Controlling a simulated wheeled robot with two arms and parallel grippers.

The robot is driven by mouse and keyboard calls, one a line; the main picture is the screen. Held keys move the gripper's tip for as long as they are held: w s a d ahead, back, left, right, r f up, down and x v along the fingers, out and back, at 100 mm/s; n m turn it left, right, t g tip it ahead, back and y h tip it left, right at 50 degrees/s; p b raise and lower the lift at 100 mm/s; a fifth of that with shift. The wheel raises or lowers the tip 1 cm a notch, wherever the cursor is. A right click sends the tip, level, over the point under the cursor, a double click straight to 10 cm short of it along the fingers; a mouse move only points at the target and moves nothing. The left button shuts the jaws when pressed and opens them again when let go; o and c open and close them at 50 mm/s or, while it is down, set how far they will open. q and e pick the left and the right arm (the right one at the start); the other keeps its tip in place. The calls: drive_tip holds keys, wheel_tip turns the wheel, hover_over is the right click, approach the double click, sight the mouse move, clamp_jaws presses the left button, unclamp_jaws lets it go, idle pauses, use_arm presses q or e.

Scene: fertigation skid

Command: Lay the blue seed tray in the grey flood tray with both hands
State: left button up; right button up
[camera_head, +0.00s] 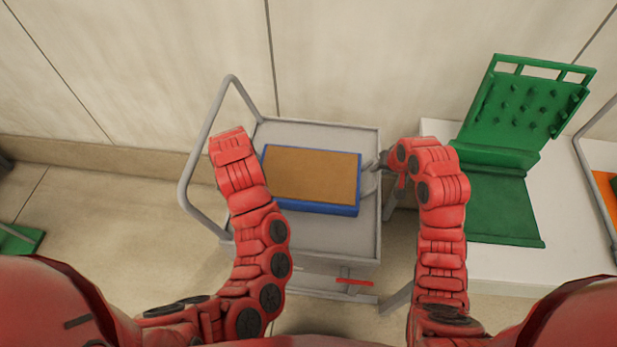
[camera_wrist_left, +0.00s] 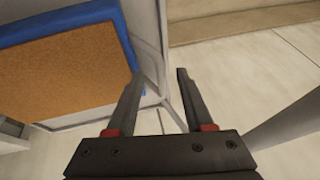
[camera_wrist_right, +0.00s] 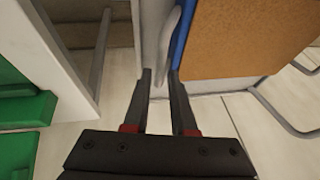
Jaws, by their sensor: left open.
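The blue seed tray (camera_head: 310,205), filled with a flat brown surface, lies on the grey rimmed top of a trolley (camera_head: 325,237). I cannot make out a separate grey flood tray. My right gripper (camera_head: 374,174) is at the tray's right end. In the right wrist view its fingertips (camera_wrist_right: 159,75) stand a little apart, close to the blue wall (camera_wrist_right: 182,35) and a grey handle-like part (camera_wrist_right: 169,45); their grip is unclear. My left gripper is hidden behind its arm in the head view. In the left wrist view it is open and empty (camera_wrist_left: 160,72), beside the tray's blue edge (camera_wrist_left: 125,35).
The trolley's grey push rail (camera_head: 197,150) rises at the left. A white bench (camera_head: 490,263) stands close at the right, with a green stepped, pegged piece (camera_head: 525,105) on it. A green object (camera_head: 20,238) lies at far left. The floor left of the trolley is clear.

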use_arm(q)
drive_tip(key=x, duration=0.8)
drive_tip(key=shift+w, duration=0.1)
use_arm(e)
drive_tip(key=x, duration=0.8)
drive_tip(key=shift+w, duration=0.1)
use_arm(q)
drive_tip(key=c, duration=0.4)
use_arm(e)
drive_tip(key=c, duration=0.4)
use_arm(q)
clamp_jaws()
